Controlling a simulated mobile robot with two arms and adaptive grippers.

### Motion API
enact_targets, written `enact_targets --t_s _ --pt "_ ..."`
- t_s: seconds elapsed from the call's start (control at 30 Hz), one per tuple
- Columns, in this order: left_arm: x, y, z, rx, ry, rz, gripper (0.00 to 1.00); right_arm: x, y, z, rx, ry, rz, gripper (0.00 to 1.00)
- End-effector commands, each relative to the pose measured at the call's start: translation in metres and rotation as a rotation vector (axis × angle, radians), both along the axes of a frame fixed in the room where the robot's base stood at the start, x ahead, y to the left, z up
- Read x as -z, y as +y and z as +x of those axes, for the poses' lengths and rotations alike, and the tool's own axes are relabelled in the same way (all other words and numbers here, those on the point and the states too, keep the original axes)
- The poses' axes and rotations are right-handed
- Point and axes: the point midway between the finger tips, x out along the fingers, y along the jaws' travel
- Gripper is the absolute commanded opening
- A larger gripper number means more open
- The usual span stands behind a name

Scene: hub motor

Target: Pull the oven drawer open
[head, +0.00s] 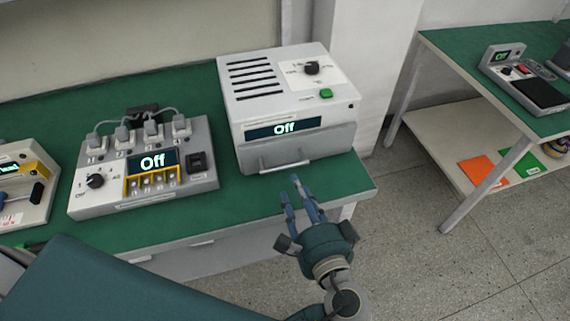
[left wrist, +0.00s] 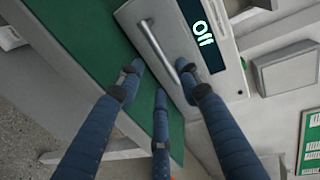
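The oven (head: 275,85) is a white box on the green bench, with a lit display reading "Off", a black knob and a green button on top. Its drawer front (head: 325,146) appears closed, with a pale bar handle (head: 285,166) along its lower part. My left gripper (head: 298,190) is just in front of the handle, its blue fingers spread and empty. In the left wrist view the handle (left wrist: 158,45) lies just beyond the open fingertips (left wrist: 160,76), apart from them as far as I can tell. My right gripper is not in view.
A grey socket unit (head: 145,175) with several plugs and an "Off" display stands left of the oven. Another device (head: 25,190) is at the far left. A second green table (head: 470,60) stands at the right. The floor (head: 420,220) between is clear.

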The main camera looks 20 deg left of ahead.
Motion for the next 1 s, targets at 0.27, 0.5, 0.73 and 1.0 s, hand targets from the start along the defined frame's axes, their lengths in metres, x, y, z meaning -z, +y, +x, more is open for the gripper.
enact_targets --t_s 0.27,0.5,0.73,1.0 --pt "0.008 0.029 0.044 0.000 -0.001 0.002 0.35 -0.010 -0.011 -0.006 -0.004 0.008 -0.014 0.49" --pt "0.016 0.047 0.071 0.002 0.000 0.000 0.35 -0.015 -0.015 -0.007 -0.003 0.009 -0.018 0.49" --pt "0.019 0.052 0.077 0.001 0.002 -0.001 0.35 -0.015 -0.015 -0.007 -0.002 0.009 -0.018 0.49" --pt "0.019 0.052 0.077 0.002 0.001 -0.001 0.17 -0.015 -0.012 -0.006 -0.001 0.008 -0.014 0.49"
